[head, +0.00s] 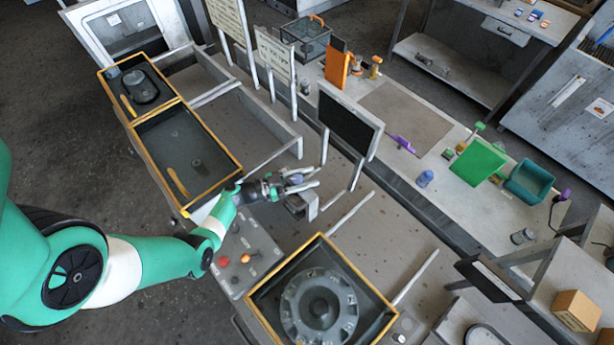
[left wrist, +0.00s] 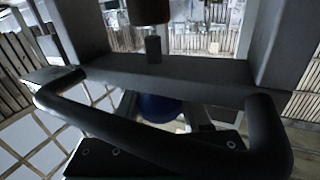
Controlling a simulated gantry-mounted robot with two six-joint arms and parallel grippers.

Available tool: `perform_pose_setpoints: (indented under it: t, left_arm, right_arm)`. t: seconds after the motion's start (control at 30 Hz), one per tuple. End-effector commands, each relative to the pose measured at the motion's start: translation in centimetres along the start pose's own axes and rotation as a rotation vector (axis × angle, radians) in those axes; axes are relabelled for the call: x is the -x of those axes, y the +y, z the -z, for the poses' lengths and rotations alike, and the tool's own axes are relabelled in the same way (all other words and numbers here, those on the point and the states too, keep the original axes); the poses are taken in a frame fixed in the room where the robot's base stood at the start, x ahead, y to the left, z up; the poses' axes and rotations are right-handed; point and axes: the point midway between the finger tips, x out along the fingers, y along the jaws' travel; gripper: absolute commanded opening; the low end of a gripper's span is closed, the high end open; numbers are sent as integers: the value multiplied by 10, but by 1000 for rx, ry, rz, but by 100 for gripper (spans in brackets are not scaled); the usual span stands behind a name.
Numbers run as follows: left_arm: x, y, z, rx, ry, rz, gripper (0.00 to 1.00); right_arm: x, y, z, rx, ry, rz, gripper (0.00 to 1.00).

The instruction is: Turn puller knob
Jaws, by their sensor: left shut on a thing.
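My left gripper (head: 300,186) reaches in from the left and hangs over the middle of the long grey bench. It is shut on a small blue-grey knob (head: 294,179), taken to be the puller knob. In the left wrist view a blue rounded thing (left wrist: 158,107), likely that knob, sits between the grey fingers, largely hidden behind a dark bar. A grey metal bracket (head: 311,205) shows just below the gripper; whether it joins the knob cannot be told. A round grey housing (head: 318,306) lies in a yellow-edged tray in front. My right gripper does not show.
A panel with red and orange buttons (head: 245,258) is beneath my left forearm. A yellow-edged tray (head: 240,168) lies left. A black screen on posts (head: 349,120) stands close behind the gripper.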

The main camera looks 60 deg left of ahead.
Motion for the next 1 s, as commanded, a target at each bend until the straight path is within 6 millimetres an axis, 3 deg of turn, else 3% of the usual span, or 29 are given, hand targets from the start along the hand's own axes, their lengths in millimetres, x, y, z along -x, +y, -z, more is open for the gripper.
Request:
perform_pose_setpoints:
  t: [0.13,0.17,0.3,0.67,1.0]
  left_arm:
    - [0,0,0,1,-1,0,0]
    - [0,0,0,1,-1,0,52]
    - [0,0,0,1,0,1,77]
    - [5,-1,0,1,0,3,78]
    - [64,-1,0,1,0,7,78]
  right_arm:
    - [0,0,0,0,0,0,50]
    - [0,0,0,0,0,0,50]
    - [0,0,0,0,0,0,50]
    - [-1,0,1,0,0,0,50]
    - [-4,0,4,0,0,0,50]
